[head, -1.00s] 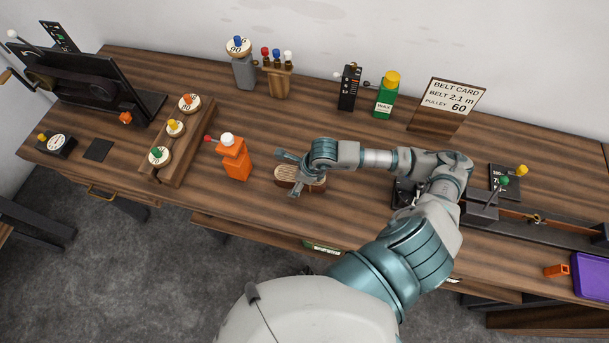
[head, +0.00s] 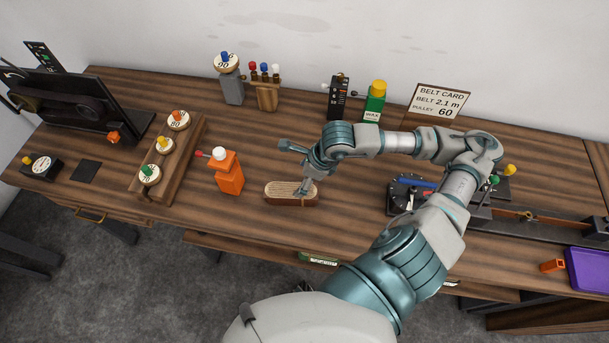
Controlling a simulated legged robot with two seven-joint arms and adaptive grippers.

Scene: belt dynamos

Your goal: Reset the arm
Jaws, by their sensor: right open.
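My right arm reaches in from the lower right and bends over the bench. My right gripper (head: 292,170) is open and empty, its fingers spread. One finger points left above the bench and the other points down in front of the right end of an oval wooden block (head: 279,194) with a pale ridged top. Whether that finger touches the block I cannot tell. My left gripper is not in view.
An orange bottle (head: 230,178) stands left of the block, beside a wooden rack (head: 190,151) with several round pulleys. A green bottle (head: 375,105) and belt card (head: 439,102) stand behind. A black dial device (head: 402,200) sits under my arm, with a purple tray (head: 590,270) far right.

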